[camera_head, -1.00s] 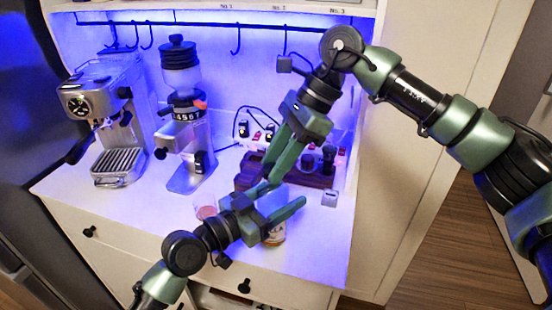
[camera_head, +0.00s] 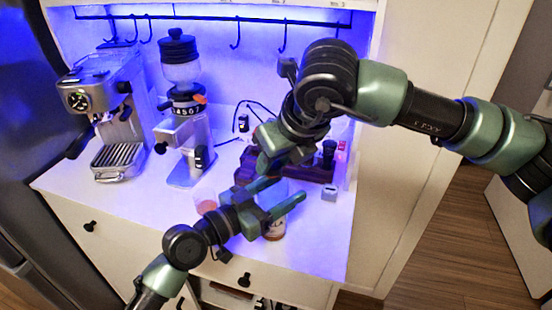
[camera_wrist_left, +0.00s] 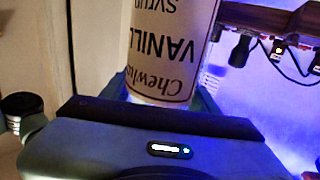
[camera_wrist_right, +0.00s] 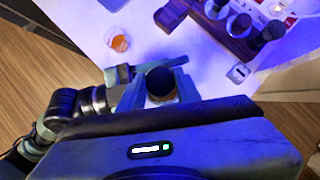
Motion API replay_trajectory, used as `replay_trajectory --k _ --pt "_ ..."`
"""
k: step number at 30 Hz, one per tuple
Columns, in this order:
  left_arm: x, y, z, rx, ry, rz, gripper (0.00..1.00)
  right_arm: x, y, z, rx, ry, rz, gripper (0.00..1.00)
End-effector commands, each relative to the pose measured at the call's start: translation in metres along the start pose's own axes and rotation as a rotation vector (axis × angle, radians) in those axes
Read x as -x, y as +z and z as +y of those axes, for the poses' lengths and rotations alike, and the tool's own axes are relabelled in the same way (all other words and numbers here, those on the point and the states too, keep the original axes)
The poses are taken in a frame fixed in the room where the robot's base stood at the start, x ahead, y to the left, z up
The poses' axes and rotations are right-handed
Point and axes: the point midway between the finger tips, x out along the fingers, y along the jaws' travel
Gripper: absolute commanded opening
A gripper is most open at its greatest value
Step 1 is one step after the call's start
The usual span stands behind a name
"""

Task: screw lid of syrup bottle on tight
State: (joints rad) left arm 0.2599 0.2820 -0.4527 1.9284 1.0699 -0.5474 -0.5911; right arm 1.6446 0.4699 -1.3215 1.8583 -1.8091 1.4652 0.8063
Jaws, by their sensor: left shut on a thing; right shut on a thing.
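The syrup bottle (camera_head: 277,230) stands near the counter's front edge in the head view. My left gripper (camera_head: 288,191) is shut around the bottle from the front left. The black lid (camera_wrist_right: 160,80) shows from above in the right wrist view, over the bottle. My right gripper (camera_wrist_right: 161,92) points down and is shut on the lid. In the head view the right gripper (camera_head: 266,160) hides the lid. I cannot see the seam between lid and bottle.
A small glass with orange contents (camera_head: 206,203) stands left of the bottle. Behind are a dark wooden rack (camera_head: 312,170) with tools and a small grey cube (camera_head: 329,194). The grinder (camera_head: 182,130) and espresso machine (camera_head: 112,120) stand left, with clear counter in front.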

Motion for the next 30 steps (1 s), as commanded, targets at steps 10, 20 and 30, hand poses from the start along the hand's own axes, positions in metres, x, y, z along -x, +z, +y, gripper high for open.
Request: replay_trajectory --k 10,20,30 --pt "0.0000 -0.0003 -0.0004 -0.001 -0.001 0.000 0.00 -0.0029 0.0041 0.0085 -0.712 -0.416 -0.001 0.00" --pt "-0.0001 -0.0003 0.0001 -0.001 0.000 0.001 0.00 -0.0062 0.0077 0.0077 -1.487 -0.871 0.000 0.00" --pt "-0.0001 -0.0007 0.0002 -0.001 0.000 0.002 0.00 -0.0084 0.0050 0.0065 -1.537 -0.896 0.010 0.59"
